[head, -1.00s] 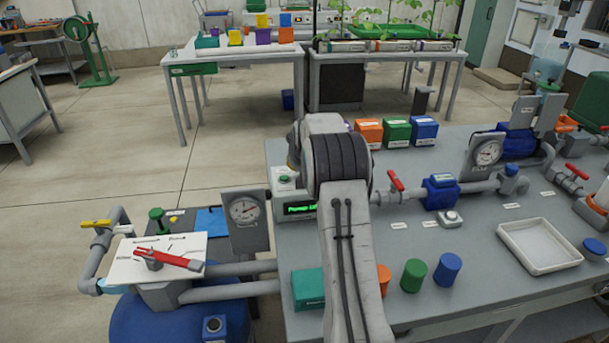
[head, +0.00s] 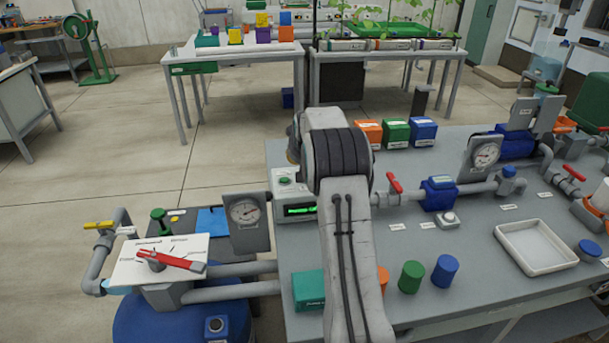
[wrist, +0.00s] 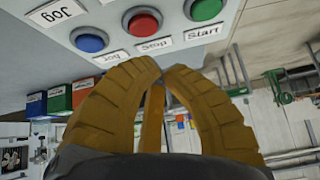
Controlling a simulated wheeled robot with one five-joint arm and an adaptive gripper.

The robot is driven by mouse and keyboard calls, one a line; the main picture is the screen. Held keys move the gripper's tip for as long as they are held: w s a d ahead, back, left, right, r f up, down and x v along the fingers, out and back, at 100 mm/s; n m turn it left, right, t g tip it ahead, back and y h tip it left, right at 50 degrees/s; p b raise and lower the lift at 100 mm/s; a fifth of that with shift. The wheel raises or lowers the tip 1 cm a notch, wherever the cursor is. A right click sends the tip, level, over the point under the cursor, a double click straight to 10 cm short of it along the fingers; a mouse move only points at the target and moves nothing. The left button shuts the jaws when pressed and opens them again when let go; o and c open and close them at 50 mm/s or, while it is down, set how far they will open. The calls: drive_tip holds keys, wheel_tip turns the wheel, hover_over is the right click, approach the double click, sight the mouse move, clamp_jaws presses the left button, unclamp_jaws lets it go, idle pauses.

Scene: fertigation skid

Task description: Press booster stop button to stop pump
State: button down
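In the wrist view, the red button (wrist: 145,21) sits on a pale panel above a label reading "Stop". A blue button (wrist: 90,39) labelled "Jog" is left of it and a green button (wrist: 206,8) labelled "Start" is right. My gripper (wrist: 164,68) has its yellow-brown fingers brought together at the tips, with nothing seen between them. The tips appear just below the Stop label, apart from the red button in the picture. In the head view, a control box (head: 299,210) with a lit green display stands left of my arm. My gripper is hidden there.
A round gauge (head: 244,212) and a white plate with a red lever (head: 172,262) stand left of the box. Orange, green and blue boxes (head: 396,131) stand behind my arm. Pipes, red valve handles and a white tray (head: 537,247) occupy the bench to the right.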

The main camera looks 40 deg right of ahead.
drive_tip(key=shift+r+p, duration=1)
drive_tip(key=shift+r, duration=0.7)
drive_tip(key=shift+a+r, duration=0.1)
drive_tip(key=shift+a, duration=0.05)
drive_tip(key=s+a+r+n+y, duration=0.1)
drive_tip(key=s+a+r, duration=0.2)
drive_tip(key=s+a, duration=0.35)
drive_tip(key=s+a+r+n+g+p, duration=0.1)
drive_tip(key=s+a+r, duration=0.35)
drive_tip(key=a, duration=0.25)
drive_tip(key=s+a+r+n+y, duration=0.1)
drive_tip(key=s+a+r, duration=0.1)
drive_tip(key=s+a, duration=0.45)
drive_tip(key=s+a+f, duration=0.1)
drive_tip(key=s+a, duration=0.2)
drive_tip(key=s, duration=0.4)
drive_tip(key=s+a+f+n+g+y, duration=0.1)
drive_tip(key=s+a, duration=0.2)
drive_tip(key=s, duration=0.5)
drive_tip(key=s+a+f+n+g+p, duration=0.1)
drive_tip(key=s+a, duration=0.2)
drive_tip(key=s, duration=0.4)
drive_tip(key=shift+s+a, duration=0.15)
drive_tip(key=shift+a, duration=0.2)
